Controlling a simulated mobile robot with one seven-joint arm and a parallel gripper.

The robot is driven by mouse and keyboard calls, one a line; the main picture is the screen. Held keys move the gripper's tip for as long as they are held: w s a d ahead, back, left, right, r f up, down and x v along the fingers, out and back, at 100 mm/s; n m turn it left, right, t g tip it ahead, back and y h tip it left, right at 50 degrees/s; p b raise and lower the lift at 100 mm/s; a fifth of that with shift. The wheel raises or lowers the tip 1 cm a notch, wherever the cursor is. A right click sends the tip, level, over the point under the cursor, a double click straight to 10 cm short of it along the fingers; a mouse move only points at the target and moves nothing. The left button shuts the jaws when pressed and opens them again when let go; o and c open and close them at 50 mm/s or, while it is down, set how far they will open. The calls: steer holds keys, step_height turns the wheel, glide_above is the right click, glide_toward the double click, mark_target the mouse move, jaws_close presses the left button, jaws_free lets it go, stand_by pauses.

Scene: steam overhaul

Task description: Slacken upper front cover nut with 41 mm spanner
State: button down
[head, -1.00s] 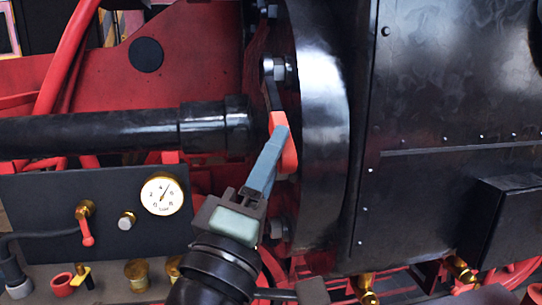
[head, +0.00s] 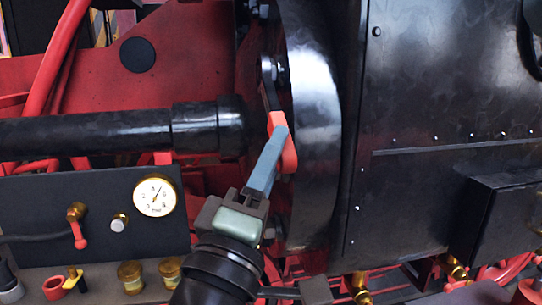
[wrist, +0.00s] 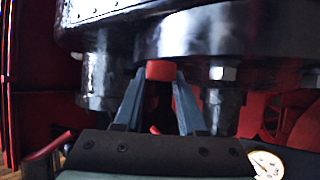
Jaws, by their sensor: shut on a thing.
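My gripper (head: 279,140) is shut on the red grip of the spanner (head: 289,155). The spanner points up, its dark shank running to a head beside the upper front cover nut (head: 281,72). The nut sits at the left edge of the large black cylinder cover (head: 318,120). The head overlaps the nut's place, but I cannot tell whether its jaw is fully seated. In the wrist view the red spanner end (wrist: 160,70) shows between my two blue-grey fingers; the spanner head is hidden there.
A thick black rod (head: 100,133) enters the cover's middle from the left, close to my fingers. A dark panel with a pressure gauge (head: 155,195) and a red-handled lever (head: 77,230) stands at lower left. Another light nut (wrist: 223,73) shows in the wrist view.

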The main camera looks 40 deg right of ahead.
steer(key=shift+s+d+r, duration=0.1)
steer(key=shift+s+d, duration=0.1)
steer(key=shift+d, duration=0.05)
stand_by(0.4)
steer(key=shift+r, duration=0.1)
steer(key=shift+s+r+p, duration=0.1)
steer(key=shift+r+p, duration=0.25)
steer(key=shift+p, duration=0.7)
steer(key=p, duration=0.1)
steer(key=r+y+p, duration=0.1)
steer(key=p, duration=0.1)
steer(key=shift+s+a+r+n, duration=0.1)
steer(key=shift+s+a+n, duration=0.15)
steer(key=shift+n, duration=0.15)
steer(key=shift+r+p, duration=0.1)
steer(key=shift+p, duration=0.6)
steer(key=shift+s, duration=0.1)
steer(key=r+p, duration=0.1)
steer(key=p, duration=0.1)
steer(key=n+y+p, duration=0.1)
steer(key=p, duration=0.1)
steer(key=shift+s+a+r+p, duration=0.15)
steer(key=shift+s+r+p, duration=0.05)
steer(key=shift+r+p, duration=0.15)
steer(key=shift+s+r+y+p, duration=0.1)
steer(key=shift+r+y+p, duration=0.2)
steer(key=shift+p, duration=0.55)
